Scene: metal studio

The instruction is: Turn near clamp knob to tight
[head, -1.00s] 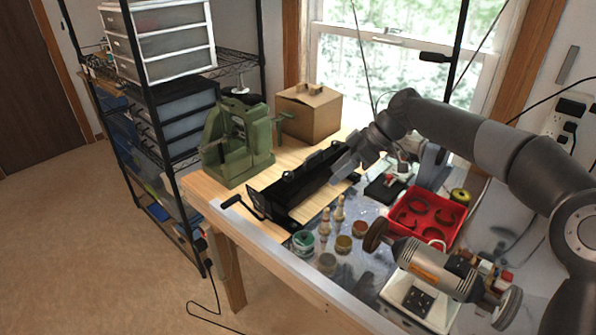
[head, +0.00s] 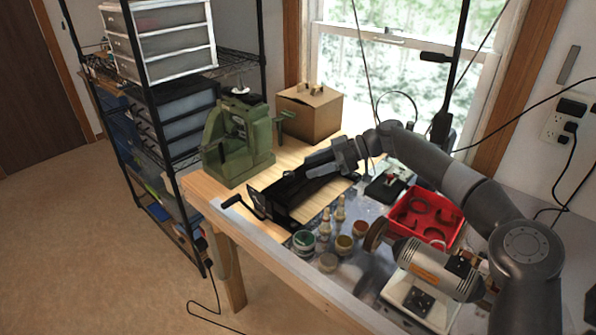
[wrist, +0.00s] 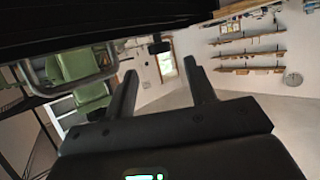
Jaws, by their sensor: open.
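A long black clamp-like tool (head: 270,204) with a crank handle (head: 232,201) at its near-left end lies on the wooden bench. I cannot make out the near clamp knob as a separate part. My gripper (head: 309,164) is over the far part of the black tool, its fingers pointing left along it. Whether they touch it I cannot tell. In the wrist view my gripper (wrist: 160,66) has its two fingers spread, with nothing between them. A dark shape crosses the top of that view, close to the camera.
A green press (head: 238,145) stands left of the black tool, and a cardboard box (head: 309,112) behind it. Jars (head: 303,241), wooden pegs (head: 324,222), a red tray (head: 455,228) and a bench grinder (head: 432,266) crowd the right. The front-left bench corner is mostly clear.

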